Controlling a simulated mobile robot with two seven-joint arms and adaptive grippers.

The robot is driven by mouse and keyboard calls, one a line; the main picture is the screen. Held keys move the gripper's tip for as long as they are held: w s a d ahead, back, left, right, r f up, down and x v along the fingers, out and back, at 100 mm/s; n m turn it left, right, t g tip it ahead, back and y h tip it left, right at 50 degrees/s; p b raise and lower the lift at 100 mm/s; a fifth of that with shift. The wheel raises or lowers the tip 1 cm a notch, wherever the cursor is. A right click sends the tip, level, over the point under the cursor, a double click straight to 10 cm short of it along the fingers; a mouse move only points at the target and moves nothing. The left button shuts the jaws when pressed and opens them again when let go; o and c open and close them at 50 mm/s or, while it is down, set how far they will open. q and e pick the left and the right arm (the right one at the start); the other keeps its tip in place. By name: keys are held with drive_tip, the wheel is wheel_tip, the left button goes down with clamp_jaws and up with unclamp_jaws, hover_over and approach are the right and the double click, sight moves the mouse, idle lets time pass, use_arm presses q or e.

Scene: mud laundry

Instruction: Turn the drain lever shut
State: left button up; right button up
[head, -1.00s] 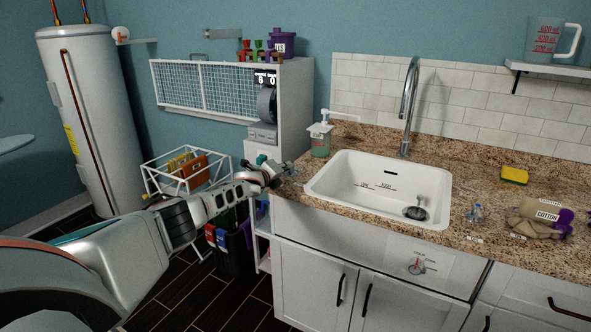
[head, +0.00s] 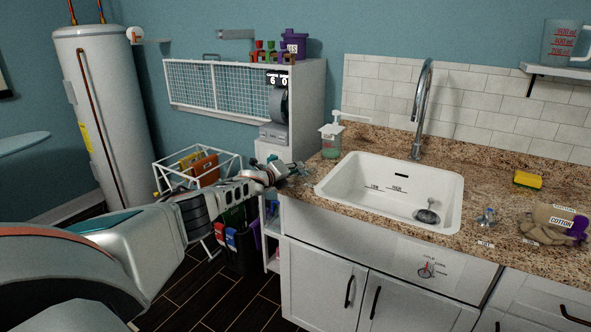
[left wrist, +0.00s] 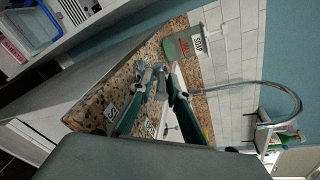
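The drain lever (head: 427,270) is a small metal and red handle on the white front panel below the sink, with a printed label around it too small to read. Its exact angle is hard to tell. My left gripper (head: 300,170) is over the left end of the granite counter, beside the sink's left side, well to the left of the lever and apart from it. In the left wrist view the green fingers of my left gripper (left wrist: 155,72) have a narrow gap between their tips and hold nothing visible. My right gripper is not in view.
A white sink (head: 453,215) with a dark drain piece (head: 427,213) is set in the counter. A soap bottle (head: 330,140) stands close behind my left gripper. A small metal item (head: 487,217), a yellow sponge (head: 528,179) and a cotton bag (head: 545,226) lie to the right.

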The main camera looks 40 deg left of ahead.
use_arm(q)
drive_tip(key=shift+s, duration=0.1)
idle(0.3)
drive_tip(key=shift+s+r, duration=0.15)
drive_tip(key=shift+s, duration=0.5)
drive_tip(key=v, duration=1)
drive_tip(key=shift+s, duration=0.2)
drive_tip(key=shift+d+r, duration=0.1)
drive_tip(key=s+d+f+n+g+h, duration=0.1)
drive_tip(key=s+d+f+n+h, duration=0.1)
drive_tip(key=s+d+f, duration=0.5)
drive_tip(key=s+d+f+n+g+h, duration=0.1)
drive_tip(key=s+d+f+n, duration=0.1)
drive_tip(key=d+f, duration=0.95)
drive_tip(key=s+d+f+n+g+h, duration=0.15)
drive_tip(key=s+d+f, duration=0.35)
drive_tip(key=d, duration=0.7)
drive_tip(key=s+d+f+n, duration=0.2)
drive_tip(key=s+d+n, duration=0.2)
drive_tip(key=s, duration=0.4)
drive_tip(key=s+d+f+n, duration=0.2)
drive_tip(key=s+n, duration=0.3)
drive_tip(key=s, duration=0.3)
drive_tip(key=s+d+f+n+g, duration=0.1)
drive_tip(key=s+d+f+n, duration=0.1)
drive_tip(key=s+d+n, duration=0.3)
drive_tip(key=s, duration=0.3)
drive_tip(key=shift+d+f+y, duration=0.2)
drive_tip(key=shift+d+y, duration=0.15)
drive_tip(key=shift+d, duration=0.05)
